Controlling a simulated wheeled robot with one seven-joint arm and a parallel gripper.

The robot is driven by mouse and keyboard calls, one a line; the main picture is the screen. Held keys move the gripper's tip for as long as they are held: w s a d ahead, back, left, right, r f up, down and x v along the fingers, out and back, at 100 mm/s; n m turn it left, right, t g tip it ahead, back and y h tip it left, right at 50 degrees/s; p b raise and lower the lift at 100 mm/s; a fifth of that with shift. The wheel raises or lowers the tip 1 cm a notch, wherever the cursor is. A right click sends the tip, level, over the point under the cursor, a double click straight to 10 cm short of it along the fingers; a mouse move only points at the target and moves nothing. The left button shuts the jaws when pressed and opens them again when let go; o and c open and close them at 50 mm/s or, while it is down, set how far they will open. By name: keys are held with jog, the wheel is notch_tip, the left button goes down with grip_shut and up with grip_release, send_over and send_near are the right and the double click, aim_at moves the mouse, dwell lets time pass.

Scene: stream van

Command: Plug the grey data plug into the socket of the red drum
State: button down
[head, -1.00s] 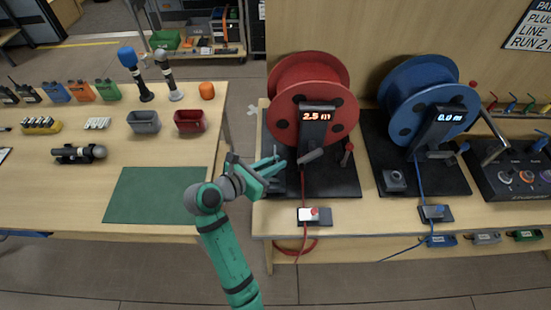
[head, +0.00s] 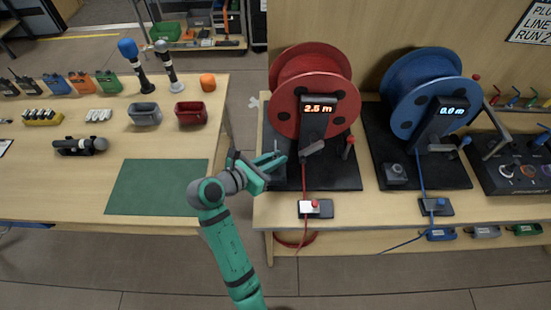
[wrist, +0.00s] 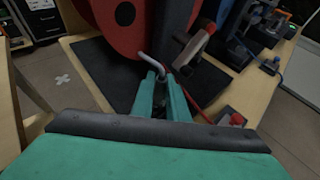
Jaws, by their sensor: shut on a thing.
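The red drum (head: 313,95) stands on a black base plate (head: 335,178), its display reading 2.5 m. It also shows in the wrist view (wrist: 124,14). My gripper (head: 279,163) is over the left part of this base, low and beside the drum. In the wrist view my gripper (wrist: 161,85) is shut, with a bent light-grey piece (wrist: 150,62) at its fingertips, apparently the grey data plug or its lead. The red drum's socket is not clearly visible behind the fingers; I cannot tell whether the plug is touching it.
The blue drum (head: 425,98) stands to the right, reading 0.0 m. The left table (head: 60,190) holds a green mat (head: 157,187), bins and microphones. A gap separates table and bench.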

jog(key=shift+f, duration=1.2)
dwell(0.5)
jog(key=c, duration=1.7)
grip_release()
jog(key=shift+o, duration=0.2)
jog(key=v, duration=1)
jog(key=shift+s+a+r, duration=0.15)
jog(key=shift+s+a, duration=0.05)
jog(key=shift+a, duration=0.05)
